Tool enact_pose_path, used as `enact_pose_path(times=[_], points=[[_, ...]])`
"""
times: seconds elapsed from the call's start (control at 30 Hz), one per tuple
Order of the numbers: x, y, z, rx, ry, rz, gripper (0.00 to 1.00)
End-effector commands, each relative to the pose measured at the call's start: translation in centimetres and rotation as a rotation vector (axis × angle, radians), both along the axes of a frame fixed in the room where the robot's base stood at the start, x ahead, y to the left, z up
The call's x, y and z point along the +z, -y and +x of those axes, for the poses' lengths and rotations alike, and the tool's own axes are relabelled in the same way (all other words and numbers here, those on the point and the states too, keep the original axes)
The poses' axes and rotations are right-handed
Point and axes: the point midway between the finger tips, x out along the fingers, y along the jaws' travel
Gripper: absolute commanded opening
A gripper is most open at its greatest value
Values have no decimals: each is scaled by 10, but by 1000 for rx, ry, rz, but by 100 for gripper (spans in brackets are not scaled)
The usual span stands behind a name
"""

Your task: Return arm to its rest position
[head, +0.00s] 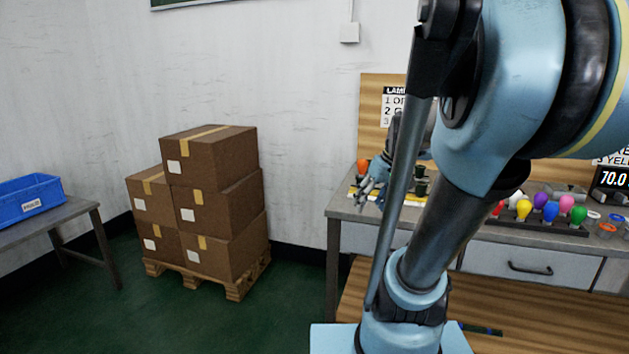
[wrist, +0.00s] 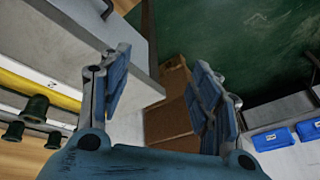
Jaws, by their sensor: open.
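My gripper (head: 373,190) shows in the head view above the left end of the grey workbench (head: 345,210), partly hidden behind my own blue arm. In the wrist view my gripper (wrist: 160,88) has its two fingers spread wide apart with nothing between them. Beyond the fingers the wrist view shows the bench edge, cardboard boxes (wrist: 172,122) and green floor (wrist: 225,40). An orange bulb (head: 362,167) stands on the bench close beside my gripper. Dark green sockets (head: 421,180) are just right of it. Dark sockets (wrist: 35,108) also show at left in the wrist view.
Several coloured bulbs sit in a dark rack (head: 540,226) on the bench, right of my arm. Cardboard boxes (head: 220,205) are stacked on a pallet (head: 235,289). A blue bin (head: 30,200) stands on a side table (head: 75,210) at left. The floor between is clear.

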Motion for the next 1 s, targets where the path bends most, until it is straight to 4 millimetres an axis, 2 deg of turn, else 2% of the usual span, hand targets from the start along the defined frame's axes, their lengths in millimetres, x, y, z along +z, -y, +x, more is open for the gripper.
enact_pose_path(times=[0.1, 0.3, 0.5, 0.7, 1.0], points=[[-22, -1, -35, -64, -40, -35, 57], [-59, 5, -87, -187, -91, -99, 57], [-90, 15, -123, -292, -116, -154, 57], [-104, 21, -137, -344, -122, -180, 57], [-105, 22, -138, -350, -123, -182, 57]])
